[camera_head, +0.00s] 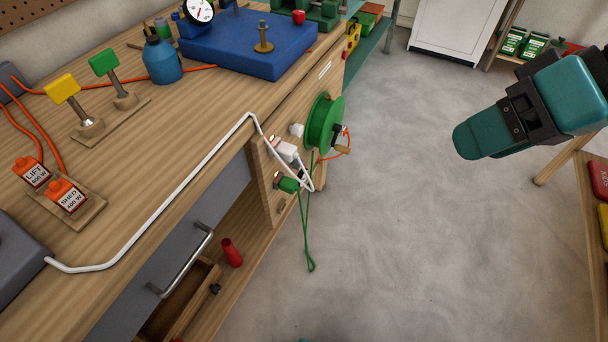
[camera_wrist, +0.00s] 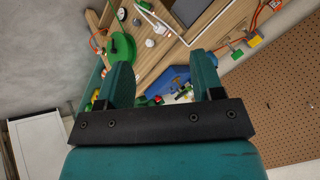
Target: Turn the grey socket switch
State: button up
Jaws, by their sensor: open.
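The socket panel (camera_head: 262,178) is on the end of the wooden bench. It carries a white plug (camera_head: 286,149), a green plug (camera_head: 288,185) and a pale knob (camera_head: 297,130). I cannot surely pick out the grey socket switch; the parts there are small and partly covered by plugs and cords. My gripper (camera_head: 473,141) hangs over the floor, well to the right of the panel and apart from it. In the wrist view its two teal fingers (camera_wrist: 164,78) are spread with nothing between them. The pale knob (camera_wrist: 149,42) and white plug (camera_wrist: 159,27) show beyond the fingers.
A green cord reel (camera_head: 324,122) sticks out from the bench end beside the sockets. A white cable (camera_head: 150,221) runs along the bench edge, and a green cord (camera_head: 304,230) hangs down. A drawer handle (camera_head: 183,262) juts out. The floor (camera_head: 400,230) between bench and gripper is clear.

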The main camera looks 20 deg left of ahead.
jog(key=w+a+f+y+b, duration=0.25)
jog(key=w+f+b, duration=0.2)
jog(key=f, duration=0.25)
jog(key=w+a+f+y+b, duration=0.1)
jog(key=w+a+f+b, duration=0.2)
jog(key=f+b, duration=0.3)
jog(key=w+a+f+y+b, duration=0.2)
jog(key=w+a+f+b, duration=0.15)
jog(key=f, duration=0.35)
jog(key=m+t+y+b, duration=0.2)
jog(key=y+b, duration=0.3)
jog(key=b, duration=0.1)
send_near(302, 165)
jog(key=a+b, duration=0.1)
jog(key=a, duration=0.2)
jog(key=a+b, duration=0.2)
jog(key=a, duration=0.1)
jog(key=a+b, duration=0.1)
jog(key=a, duration=0.2)
jog(key=shift+w+a+f, duration=0.1)
jog(key=shift+w+a, duration=0.2)
jog(key=shift+w, duration=0.05)
jog(key=shift+a+b, duration=0.3)
jog(key=shift+a, duration=0.15)
jog(key=c, duration=0.9)
